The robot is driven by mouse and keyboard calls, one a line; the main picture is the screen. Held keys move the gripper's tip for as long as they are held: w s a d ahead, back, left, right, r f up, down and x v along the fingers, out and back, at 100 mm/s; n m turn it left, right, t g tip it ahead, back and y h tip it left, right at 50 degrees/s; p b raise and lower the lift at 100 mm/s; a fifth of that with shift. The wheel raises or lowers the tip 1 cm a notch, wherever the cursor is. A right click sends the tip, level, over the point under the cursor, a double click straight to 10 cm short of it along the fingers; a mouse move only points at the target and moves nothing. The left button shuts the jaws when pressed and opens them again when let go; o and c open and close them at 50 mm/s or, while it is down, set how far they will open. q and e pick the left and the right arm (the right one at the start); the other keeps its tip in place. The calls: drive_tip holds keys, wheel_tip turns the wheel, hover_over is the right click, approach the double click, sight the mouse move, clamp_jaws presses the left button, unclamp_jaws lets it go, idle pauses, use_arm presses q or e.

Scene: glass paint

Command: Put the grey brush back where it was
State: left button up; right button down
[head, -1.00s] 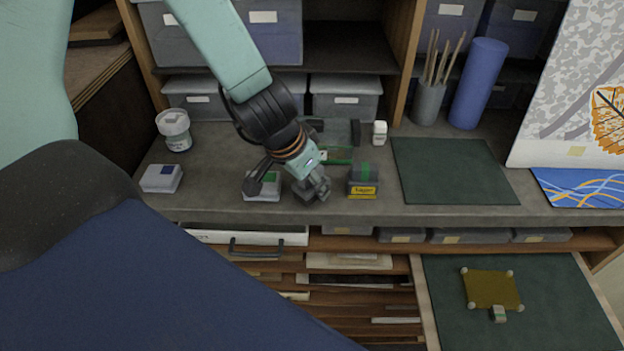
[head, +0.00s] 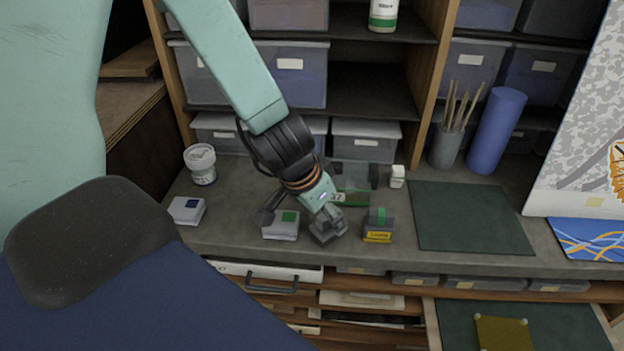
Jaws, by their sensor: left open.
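My left gripper (head: 328,230) hangs low over the front of the grey worktop (head: 220,238), between a white box with a green patch (head: 281,226) and a small dark box with a yellow label (head: 378,226). It is open, and I see nothing held in it. I cannot make out a separate grey brush; the dark grey gripper parts could hide one. A grey pot (head: 445,149) with several thin wooden handles (head: 456,104) stands at the back right. My right gripper is not in view.
A blue roll (head: 496,130) leans beside the pot. A dark green mat (head: 470,217) lies clear on the right. A white jar (head: 201,164) and a blue-patched box (head: 187,211) stand left. A handled drawer (head: 272,284) lies below the worktop edge.

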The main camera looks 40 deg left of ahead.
sight(318, 230)
use_arm(q)
drive_tip(key=p+v, duration=0.3)
drive_tip(key=v, duration=0.1)
drive_tip(key=shift+r, duration=0.1)
drive_tip(key=shift+p+v, duration=1.45)
drive_tip(key=shift+v, duration=0.8)
drive_tip(key=s+a+f+n+g+y, duration=0.1)
drive_tip(key=s+f+g+y, duration=0.1)
drive_tip(key=s+f, duration=0.75)
drive_tip(key=s+d+f+n+g, duration=0.1)
drive_tip(key=s+d+f, duration=0.2)
drive_tip(key=s+f, duration=0.2)
drive_tip(key=s+d+f+n+g+h, duration=0.1)
drive_tip(key=s+d+f, duration=0.2)
drive_tip(key=s+f, duration=0.2)
drive_tip(key=shift+s+f, duration=0.15)
drive_tip(key=shift+s, duration=0.5)
